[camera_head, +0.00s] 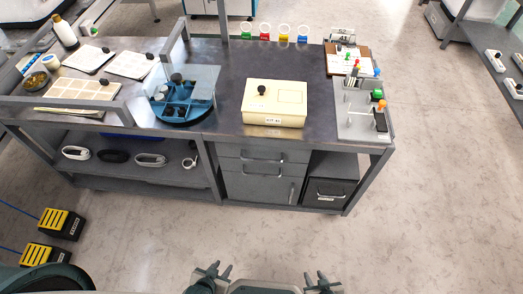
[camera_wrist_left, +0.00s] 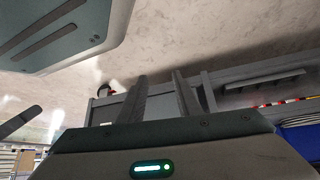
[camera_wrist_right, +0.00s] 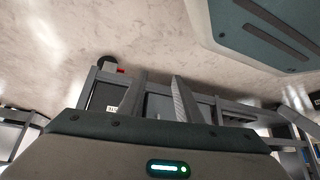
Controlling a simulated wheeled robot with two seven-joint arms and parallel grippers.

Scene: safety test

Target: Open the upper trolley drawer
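A grey metal trolley bench (camera_head: 222,70) stands ahead of me. Under its top, right of the middle, is a grey drawer unit. The upper drawer front (camera_head: 232,152) looks closed, with a light bar handle (camera_head: 262,158) across it. Below is a larger front (camera_head: 255,188) with an upright handle at its right. My left gripper (camera_head: 220,269) and my right gripper (camera_head: 322,281) are at the bottom of the head view, well short of the drawer. Both are empty, with fingers apart in the left wrist view (camera_wrist_left: 162,82) and the right wrist view (camera_wrist_right: 160,82).
A separate dark drawer box (camera_head: 330,194) sits on the lower right shelf. A cream box (camera_head: 285,90) and blue round organiser (camera_head: 182,108) stand on top. Yellow-black pedals (camera_head: 60,222) lie on the floor at left. The floor (camera_head: 180,235) before the drawers is clear.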

